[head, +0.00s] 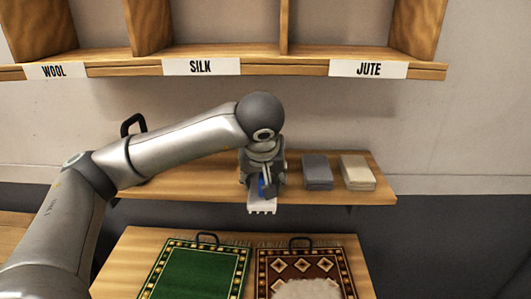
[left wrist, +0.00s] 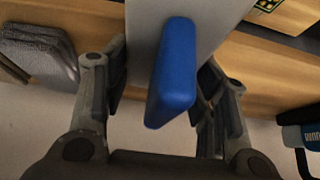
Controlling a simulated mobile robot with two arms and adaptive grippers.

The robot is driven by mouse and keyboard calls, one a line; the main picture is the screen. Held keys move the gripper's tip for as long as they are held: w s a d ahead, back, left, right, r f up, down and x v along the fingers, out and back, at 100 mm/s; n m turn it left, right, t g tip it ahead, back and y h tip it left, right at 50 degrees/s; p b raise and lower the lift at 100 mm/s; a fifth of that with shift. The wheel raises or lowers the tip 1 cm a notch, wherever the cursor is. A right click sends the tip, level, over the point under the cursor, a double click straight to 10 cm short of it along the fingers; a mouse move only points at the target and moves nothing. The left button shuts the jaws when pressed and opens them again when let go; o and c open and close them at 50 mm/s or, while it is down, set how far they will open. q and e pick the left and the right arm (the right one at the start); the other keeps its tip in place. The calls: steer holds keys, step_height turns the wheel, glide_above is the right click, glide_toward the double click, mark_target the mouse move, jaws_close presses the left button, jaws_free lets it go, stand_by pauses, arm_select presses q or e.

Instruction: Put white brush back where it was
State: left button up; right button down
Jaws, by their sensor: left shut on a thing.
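My left gripper (head: 264,183) is shut on the blue grip of a white brush (head: 262,208). The brush's white part hangs below the fingers, in front of the wall shelf's front edge in the head view. In the left wrist view the blue grip (left wrist: 173,75) sits between the two fingers of my left gripper (left wrist: 163,95), with the pale brush body beyond it. I cannot tell how far the brush is from the shelf. My right gripper is not in view.
The lower wall shelf (head: 205,188) carries a grey block (head: 317,172) and a beige block (head: 357,172) on the right. A black handle (head: 132,125) shows behind my arm. The upper shelf (head: 270,65) is labelled WOOL, SILK and JUTE. Green (head: 200,270) and brown (head: 340,265) rugs lie on a table below.

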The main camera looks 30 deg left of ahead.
arm_select(q)
steer(key=w, duration=0.1)
steer(key=w+a+p, duration=0.1)
steer(key=w, duration=0.1)
steer(key=w+a, duration=0.1)
steer(key=w, duration=0.1)
steer(key=shift+w+a, duration=0.1)
steer(key=shift+a, duration=0.15)
steer(key=w+p, duration=0.1)
steer(key=w+a, duration=0.1)
steer(key=w, duration=0.1)
steer(key=shift+a+r+p, duration=0.2)
steer(key=shift+p, duration=0.2)
steer(key=shift+w+a+f+p, duration=0.15)
steer(key=shift+w+p, duration=0.1)
steer(key=shift+p, duration=0.1)
steer(key=shift+f, duration=0.3)
steer(key=shift+s, duration=0.1)
